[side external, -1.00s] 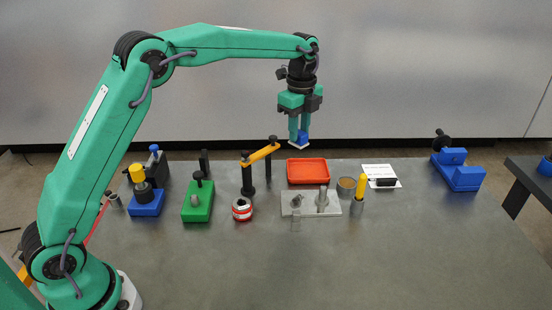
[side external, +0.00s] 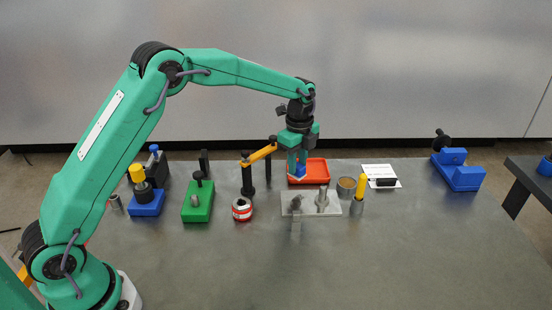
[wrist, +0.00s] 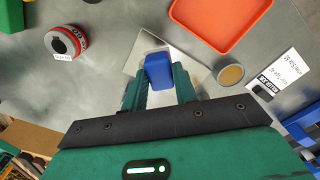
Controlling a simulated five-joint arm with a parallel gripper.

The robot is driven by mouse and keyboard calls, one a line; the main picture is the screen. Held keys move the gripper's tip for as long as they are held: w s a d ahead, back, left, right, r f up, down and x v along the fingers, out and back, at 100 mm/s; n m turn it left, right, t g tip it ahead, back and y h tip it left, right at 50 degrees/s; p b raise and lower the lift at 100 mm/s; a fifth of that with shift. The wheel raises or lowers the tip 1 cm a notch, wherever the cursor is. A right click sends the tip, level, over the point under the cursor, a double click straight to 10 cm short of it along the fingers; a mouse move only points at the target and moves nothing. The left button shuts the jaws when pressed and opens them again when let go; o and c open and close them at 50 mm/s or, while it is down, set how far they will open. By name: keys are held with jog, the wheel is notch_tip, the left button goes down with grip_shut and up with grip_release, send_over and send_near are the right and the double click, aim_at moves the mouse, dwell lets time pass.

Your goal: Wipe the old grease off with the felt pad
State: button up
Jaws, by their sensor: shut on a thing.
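My gripper (side external: 297,170) is shut on a blue block (side external: 300,172), which seems to be the felt pad or its holder. In the wrist view the blue block (wrist: 158,70) sits between my two green fingers (wrist: 160,88). The block is above a light grey plate (side external: 290,210) that carries upright metal pins (side external: 322,199); it looks clear of the plate. The plate also shows behind the block in the wrist view (wrist: 196,72). The block's underside is hidden, and I cannot make out any grease.
An orange tray (side external: 318,171) lies behind the plate. A round tin (side external: 346,187) and a yellow-topped holder (side external: 361,189) stand to the right. A red-and-white roll (side external: 242,209) and a post with a yellow arm (side external: 261,153) stand left. The front table is clear.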

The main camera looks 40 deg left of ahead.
aim_at(297, 177)
jog(key=shift+f, duration=2.7)
jog(key=shift+s+d+f, duration=0.15)
jog(key=shift+f, duration=0.2)
jog(key=shift+s+d+f, duration=0.15)
jog(key=shift+f, duration=0.2)
jog(key=shift+c, duration=0.5)
jog(key=shift+s+d, duration=2.15)
jog(key=shift+w+a, duration=2.5)
jog(key=shift+a, duration=0.05)
jog(key=shift+s+d, duration=2.55)
jog(key=shift+s, duration=0.05)
jog(key=w+a, duration=0.5)
jog(key=shift+w, duration=0.1)
jog(key=shift+r, duration=4.1)
